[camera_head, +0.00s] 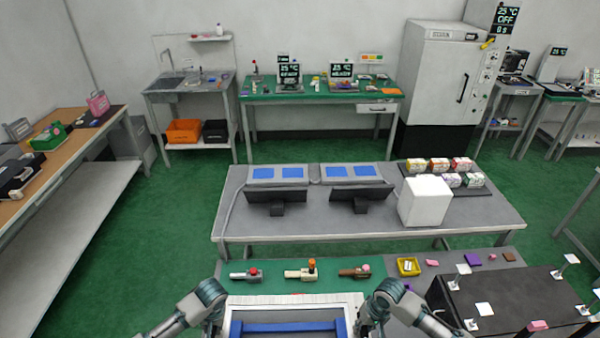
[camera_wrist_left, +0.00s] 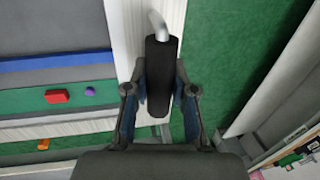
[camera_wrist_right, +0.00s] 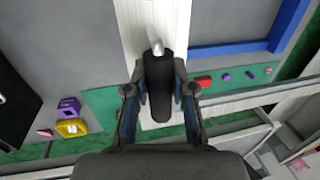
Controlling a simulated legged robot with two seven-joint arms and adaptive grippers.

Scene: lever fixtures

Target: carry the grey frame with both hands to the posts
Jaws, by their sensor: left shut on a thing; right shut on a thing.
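The pale grey frame (camera_head: 290,299) is at the bottom centre of the head view, its lower part cut off. My left gripper (camera_head: 217,325) is at its left side and my right gripper (camera_head: 364,325) at its right side. In the left wrist view my jaws (camera_wrist_left: 160,100) are shut on a black handle (camera_wrist_left: 160,70) at the frame's side. In the right wrist view my jaws (camera_wrist_right: 160,100) are shut on another black handle (camera_wrist_right: 158,88). Thin posts (camera_head: 557,273) stand near the corners of a black surface at the right, with white squares beside some.
A blue bar (camera_head: 285,327) shows inside the frame's outline. Behind the frame, several small fixtures with coloured knobs (camera_head: 301,273) sit on a green mat. A yellow tray (camera_head: 408,267) and small coloured blocks lie between mat and posts. A grey table (camera_head: 340,228) stands farther back.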

